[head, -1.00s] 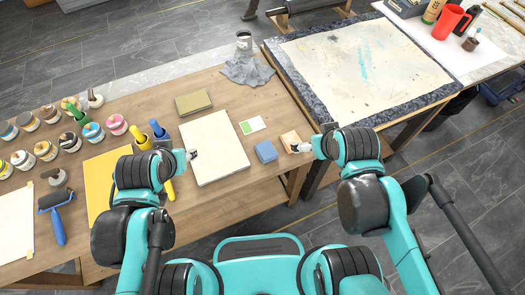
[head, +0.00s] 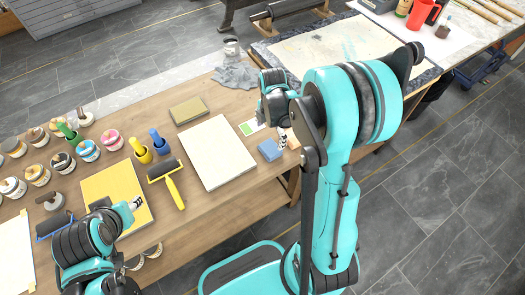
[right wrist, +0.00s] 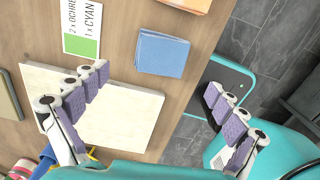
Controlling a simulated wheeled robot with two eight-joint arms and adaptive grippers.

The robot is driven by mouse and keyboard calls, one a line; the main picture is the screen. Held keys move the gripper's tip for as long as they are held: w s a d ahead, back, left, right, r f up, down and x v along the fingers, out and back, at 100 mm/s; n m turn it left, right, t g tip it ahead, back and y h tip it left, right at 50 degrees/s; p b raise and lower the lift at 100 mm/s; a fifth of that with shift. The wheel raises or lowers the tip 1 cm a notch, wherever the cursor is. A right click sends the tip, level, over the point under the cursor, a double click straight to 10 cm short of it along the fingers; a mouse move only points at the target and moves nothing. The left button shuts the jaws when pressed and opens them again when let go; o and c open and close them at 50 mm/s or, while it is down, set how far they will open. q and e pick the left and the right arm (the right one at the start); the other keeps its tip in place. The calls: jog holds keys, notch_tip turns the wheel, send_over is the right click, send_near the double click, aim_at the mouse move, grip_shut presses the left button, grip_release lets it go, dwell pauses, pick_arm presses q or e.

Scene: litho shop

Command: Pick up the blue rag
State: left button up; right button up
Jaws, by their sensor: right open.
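The blue rag (head: 270,149) is a folded square cloth lying flat near the front edge of the wooden table. It also shows in the right wrist view (right wrist: 162,53), lying between and a little beyond the fingertips. My right gripper (head: 283,139) is open and empty above the table, beside the rag in the head view; its spread purple-padded fingers show in the right wrist view (right wrist: 157,82). My left gripper (head: 134,204) is over the yellow board at the left, too small to tell open from shut.
A cream board (head: 217,152) lies left of the rag. A grey cloth (head: 236,75) lies at the back.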

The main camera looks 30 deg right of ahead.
aim_at(270, 147)
notch_tip(270, 147, down, 7)
jog(key=b, duration=0.3)
jog(key=shift+r, duration=0.15)
jog(key=c, duration=1.2)
